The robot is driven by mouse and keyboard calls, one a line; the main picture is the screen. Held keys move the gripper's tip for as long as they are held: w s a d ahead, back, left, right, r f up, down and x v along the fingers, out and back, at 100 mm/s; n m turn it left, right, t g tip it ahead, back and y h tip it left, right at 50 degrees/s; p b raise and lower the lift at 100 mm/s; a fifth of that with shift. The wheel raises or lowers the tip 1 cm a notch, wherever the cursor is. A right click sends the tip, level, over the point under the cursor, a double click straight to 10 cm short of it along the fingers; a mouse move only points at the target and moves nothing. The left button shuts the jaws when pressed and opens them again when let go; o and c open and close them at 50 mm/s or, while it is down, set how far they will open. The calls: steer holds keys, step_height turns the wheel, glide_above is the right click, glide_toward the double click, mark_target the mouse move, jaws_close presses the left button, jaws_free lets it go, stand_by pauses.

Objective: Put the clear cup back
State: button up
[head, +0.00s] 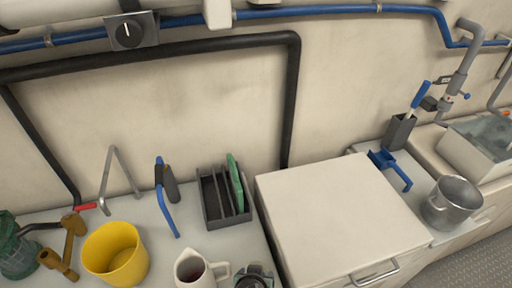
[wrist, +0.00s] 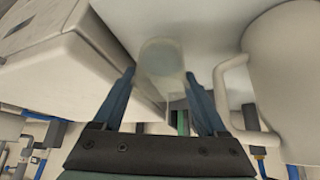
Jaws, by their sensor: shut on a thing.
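The clear cup (wrist: 163,57) shows in the wrist view as a pale, see-through round shape between the fingertips of my gripper (wrist: 160,76). My gripper is shut on it, with one blue-grey finger on each side. A pale surface lies behind the cup; I cannot tell whether the cup touches it. I cannot make out the cup in the head view.
A white jug (head: 190,268) with dark contents stands beside my gripper; its handle is close in the wrist view (wrist: 232,80). A white cabinet (head: 335,215) is on the other side. A yellow bucket (head: 116,254), grey rack (head: 212,208) and metal pot (head: 452,202) stand around.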

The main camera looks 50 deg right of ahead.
steer(key=shift+f, duration=1.45)
steer(key=shift+f+b, duration=0.2)
steer(key=shift+b, duration=0.1)
steer(key=o, duration=1.4)
steer(key=shift+r, duration=0.15)
